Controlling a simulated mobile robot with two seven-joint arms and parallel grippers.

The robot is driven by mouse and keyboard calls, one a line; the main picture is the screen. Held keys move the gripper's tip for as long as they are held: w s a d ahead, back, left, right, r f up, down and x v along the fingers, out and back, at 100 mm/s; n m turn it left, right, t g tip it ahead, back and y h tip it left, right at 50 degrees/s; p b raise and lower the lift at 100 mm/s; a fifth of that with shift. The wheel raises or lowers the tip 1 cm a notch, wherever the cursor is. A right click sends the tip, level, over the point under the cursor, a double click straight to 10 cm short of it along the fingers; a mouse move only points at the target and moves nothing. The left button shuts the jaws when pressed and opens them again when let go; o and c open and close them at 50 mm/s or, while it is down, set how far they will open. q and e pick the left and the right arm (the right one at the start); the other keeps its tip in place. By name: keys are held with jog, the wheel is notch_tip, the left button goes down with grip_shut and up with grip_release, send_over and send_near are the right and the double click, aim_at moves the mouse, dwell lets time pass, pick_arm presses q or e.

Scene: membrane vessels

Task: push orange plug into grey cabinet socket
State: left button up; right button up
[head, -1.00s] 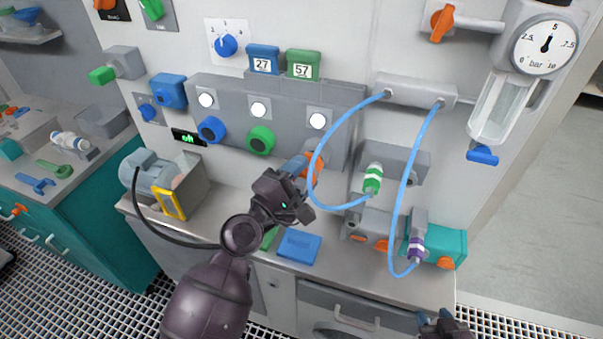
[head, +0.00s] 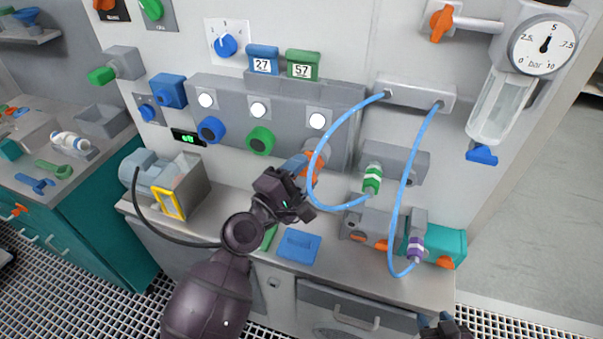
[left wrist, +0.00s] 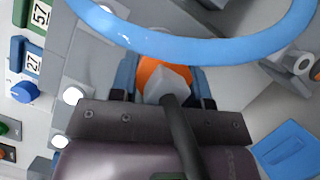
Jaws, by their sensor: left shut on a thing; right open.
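The orange plug (head: 312,171) shows just past my left gripper (head: 303,170), at the right end of the grey cabinet (head: 285,100). In the left wrist view the plug's orange body (left wrist: 152,73) and pale grey back end sit between the two blue fingers, with a dark cable running back. My left gripper (left wrist: 161,78) is shut on it. The socket is hidden behind the plug and gripper; I cannot tell how deep the plug sits or whether a gap is left. My right gripper (head: 436,322) is at the bottom edge, open, partly out of frame.
A blue knob (head: 211,130) and green knob (head: 260,140) sit left on the cabinet. A blue hose (head: 322,150) loops close to my left gripper and crosses the left wrist view. A blue tray (head: 298,246) lies on the bench below. A green-banded fitting (head: 373,179) stands right.

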pick_arm(q)
jog(key=shift+w+d, duration=0.1)
jog(key=shift+w, duration=0.2)
pick_arm(e)
jog(key=shift+w+r, duration=0.1)
jog(key=shift+w, duration=0.3)
